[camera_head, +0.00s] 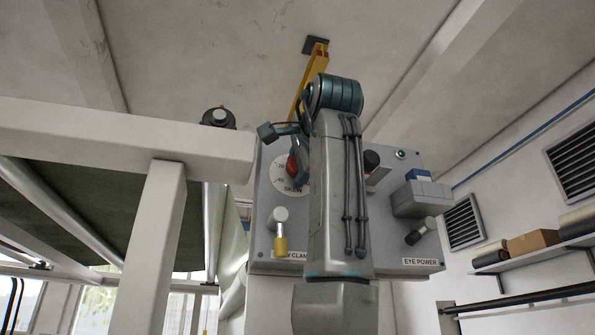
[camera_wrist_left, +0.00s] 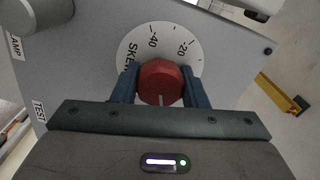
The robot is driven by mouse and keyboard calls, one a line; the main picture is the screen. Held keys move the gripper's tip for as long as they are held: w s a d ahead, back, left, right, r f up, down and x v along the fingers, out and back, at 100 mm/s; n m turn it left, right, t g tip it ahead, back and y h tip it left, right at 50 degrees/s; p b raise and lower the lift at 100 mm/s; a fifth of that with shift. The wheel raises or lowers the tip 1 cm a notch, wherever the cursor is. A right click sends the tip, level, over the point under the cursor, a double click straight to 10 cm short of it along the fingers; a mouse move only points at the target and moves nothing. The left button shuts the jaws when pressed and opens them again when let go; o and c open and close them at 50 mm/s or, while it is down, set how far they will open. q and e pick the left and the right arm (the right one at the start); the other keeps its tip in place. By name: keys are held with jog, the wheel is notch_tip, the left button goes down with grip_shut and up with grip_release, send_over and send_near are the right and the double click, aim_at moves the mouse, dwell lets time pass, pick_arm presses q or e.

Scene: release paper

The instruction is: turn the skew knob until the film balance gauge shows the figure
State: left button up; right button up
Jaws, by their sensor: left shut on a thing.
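The red skew knob (camera_wrist_left: 160,82) sits on a white dial marked SKEW, -40 and -20 on a grey panel (camera_wrist_left: 88,62). A short pale mark shows on the knob's near side in the left wrist view. My left gripper (camera_wrist_left: 161,86) is shut on the knob, one blue finger on each side. In the head view the red knob (camera_head: 292,166) is partly hidden behind my left gripper (camera_head: 288,142) and arm, which also cover the panel's middle. No film balance gauge can be made out. My right gripper is not in view.
A white frame (camera_head: 120,137) stands left.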

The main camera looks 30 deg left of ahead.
pick_arm(q)
jog(key=shift+f+m, duration=0.1)
jog(key=shift+m, duration=0.2)
jog(key=o, duration=1)
jog(key=shift+c, duration=0.2)
jog(key=shift+d, duration=0.1)
jog(key=b+v, duration=0.3)
jog(key=v, duration=0.7)
jog(key=shift+s+d+b, duration=0.2)
jog(key=shift+d+b, duration=0.1)
jog(key=shift+b, duration=0.1)
